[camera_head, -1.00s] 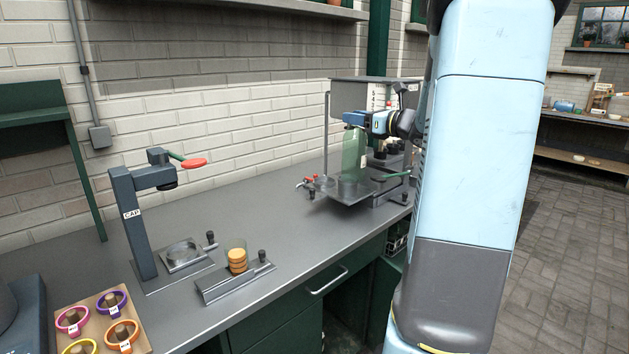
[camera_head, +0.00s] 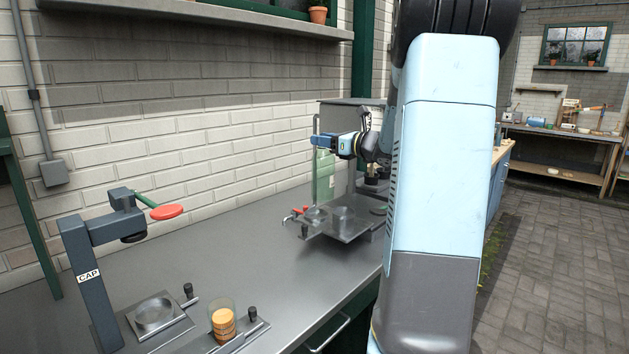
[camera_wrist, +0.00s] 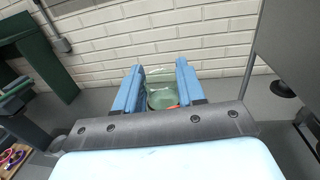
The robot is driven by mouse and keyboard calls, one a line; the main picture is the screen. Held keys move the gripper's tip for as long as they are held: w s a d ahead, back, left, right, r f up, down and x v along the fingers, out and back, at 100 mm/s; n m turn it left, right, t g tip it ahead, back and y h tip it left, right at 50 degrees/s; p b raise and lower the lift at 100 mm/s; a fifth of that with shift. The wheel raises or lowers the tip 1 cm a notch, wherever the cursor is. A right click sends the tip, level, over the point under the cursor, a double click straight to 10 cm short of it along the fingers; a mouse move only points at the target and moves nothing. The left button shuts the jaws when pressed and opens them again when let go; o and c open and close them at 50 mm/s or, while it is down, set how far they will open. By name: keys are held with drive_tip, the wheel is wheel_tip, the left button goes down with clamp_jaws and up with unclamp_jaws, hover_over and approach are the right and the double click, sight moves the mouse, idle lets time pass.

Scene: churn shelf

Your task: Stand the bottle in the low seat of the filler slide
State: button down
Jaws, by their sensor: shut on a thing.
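The translucent green bottle (camera_head: 323,178) hangs about upright below my gripper (camera_head: 324,143). My gripper is shut on its upper part. In the wrist view the bottle (camera_wrist: 162,92) shows between the two blue fingers. The filler slide (camera_head: 349,228) is a grey metal plate with a low, see-through round seat (camera_head: 341,213) on it. In the head view the bottle's lower end appears just behind and left of this seat. I cannot tell whether it touches the slide, because the seat and plate edge partly hide it.
A filler frame (camera_head: 352,102) with an upright rod stands close around the bottle. A red-tipped valve (camera_head: 300,210) juts out at the slide's left. The bench between is clear.

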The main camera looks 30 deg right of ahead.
drive_tip(key=w+d+f, duration=0.2)
drive_tip(key=w+f, duration=0.8)
drive_tip(key=f, duration=0.1)
drive_tip(key=shift+d+f, duration=0.3)
drive_tip(key=shift+d, duration=0.1)
drive_tip(key=c, duration=0.7)
unclamp_jaws()
drive_tip(key=shift+w, duration=0.1)
drive_tip(key=shift+o, duration=0.2)
drive_tip(key=shift+d, duration=0.1)
